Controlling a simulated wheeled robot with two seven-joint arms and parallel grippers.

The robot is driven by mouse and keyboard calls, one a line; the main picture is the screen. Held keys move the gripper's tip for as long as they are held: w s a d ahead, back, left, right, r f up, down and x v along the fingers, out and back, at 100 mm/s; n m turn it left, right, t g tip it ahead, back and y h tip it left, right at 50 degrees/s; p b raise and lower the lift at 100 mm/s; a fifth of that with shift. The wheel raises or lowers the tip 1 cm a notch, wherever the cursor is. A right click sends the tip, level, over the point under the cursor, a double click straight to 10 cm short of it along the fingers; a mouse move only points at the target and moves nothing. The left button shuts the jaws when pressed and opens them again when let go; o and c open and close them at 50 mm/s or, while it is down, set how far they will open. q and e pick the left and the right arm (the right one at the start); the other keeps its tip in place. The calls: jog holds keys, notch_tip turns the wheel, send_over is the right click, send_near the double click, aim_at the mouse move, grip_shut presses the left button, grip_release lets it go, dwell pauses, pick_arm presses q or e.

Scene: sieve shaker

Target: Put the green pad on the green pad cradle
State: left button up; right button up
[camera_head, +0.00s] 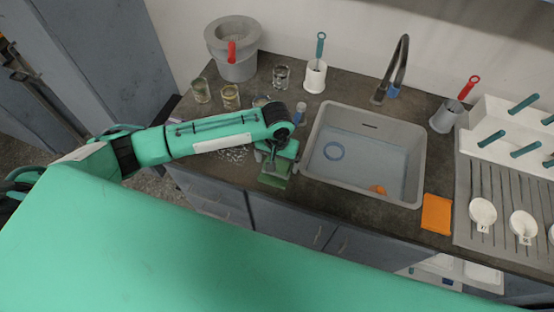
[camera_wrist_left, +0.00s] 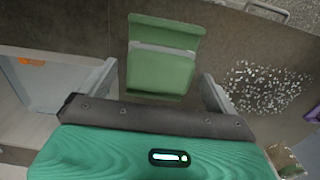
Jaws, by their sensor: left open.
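A green block-like piece (camera_wrist_left: 160,75) shows in the left wrist view, with a grey strip across it and a green flap (camera_wrist_left: 166,33) beyond the strip. In the head view this green piece (camera_head: 274,179) is at the counter's front edge, left of the sink, partly hidden by my gripper. I cannot tell which part is the pad and which the cradle. My left gripper (camera_head: 277,158) is open over it, one finger on each side in the left wrist view (camera_wrist_left: 160,84). Contact cannot be made out. My right gripper is not in view.
White grains (camera_wrist_left: 262,88) are scattered on the counter beside the green piece. Glass jars (camera_head: 230,97) stand behind the arm.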

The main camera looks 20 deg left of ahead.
pick_arm(q)
notch_tip(320, 180, up, 12)
jog(key=b, duration=0.2)
jog(key=shift+r, duration=0.2)
dwell(0.5)
